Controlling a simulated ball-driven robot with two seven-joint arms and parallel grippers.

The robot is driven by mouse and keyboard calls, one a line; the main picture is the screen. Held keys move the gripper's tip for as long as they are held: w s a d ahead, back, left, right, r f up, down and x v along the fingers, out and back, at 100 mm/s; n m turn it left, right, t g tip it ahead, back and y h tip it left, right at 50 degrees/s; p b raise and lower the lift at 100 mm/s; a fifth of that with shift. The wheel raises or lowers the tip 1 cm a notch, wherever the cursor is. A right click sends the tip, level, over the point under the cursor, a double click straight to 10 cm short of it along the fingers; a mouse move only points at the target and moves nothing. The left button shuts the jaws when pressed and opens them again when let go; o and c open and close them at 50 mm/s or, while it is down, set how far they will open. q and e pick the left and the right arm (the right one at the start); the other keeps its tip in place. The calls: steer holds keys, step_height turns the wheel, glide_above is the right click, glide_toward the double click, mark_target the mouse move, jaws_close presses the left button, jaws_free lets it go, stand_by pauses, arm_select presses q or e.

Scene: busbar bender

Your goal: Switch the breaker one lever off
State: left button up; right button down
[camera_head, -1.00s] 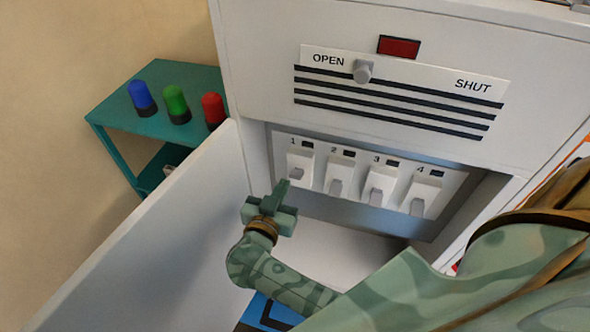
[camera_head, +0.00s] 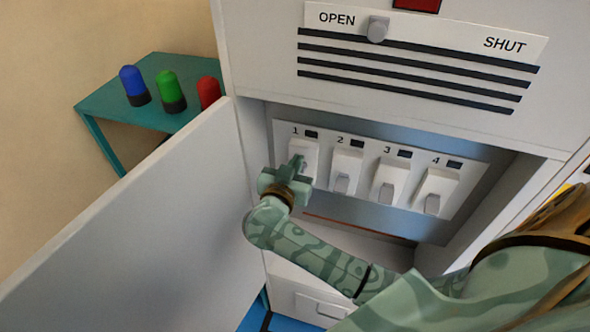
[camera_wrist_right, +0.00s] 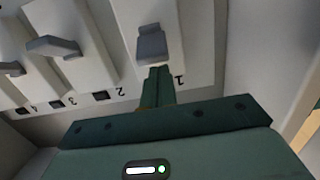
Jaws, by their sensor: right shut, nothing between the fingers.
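Breaker one (camera_head: 311,147) is the leftmost of a row of white breakers in the open cabinet, below the number 1. Its grey lever is mostly hidden behind my right gripper (camera_head: 298,160) in the head view. In the right wrist view, which is turned upside down, the grey lever (camera_wrist_right: 151,43) shows whole, just beyond the fingertips of my right gripper (camera_wrist_right: 159,70). The fingers are shut and empty, on the numbered side of the lever. They look very close to it; I cannot tell whether they touch. My left gripper is not in view.
Breaker two (camera_head: 346,160), breaker three (camera_head: 389,176) and breaker four (camera_head: 436,186) stand to the right. The open cabinet door (camera_head: 160,215) is at the left. An OPEN/SHUT slider knob (camera_head: 377,29) is above. A teal table (camera_head: 112,112) holds blue, green and red lamps.

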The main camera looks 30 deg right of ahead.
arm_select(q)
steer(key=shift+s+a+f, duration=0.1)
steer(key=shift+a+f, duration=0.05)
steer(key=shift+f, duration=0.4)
arm_select(e)
steer(key=shift+s+a+f, duration=0.2)
steer(key=shift+f, duration=0.15)
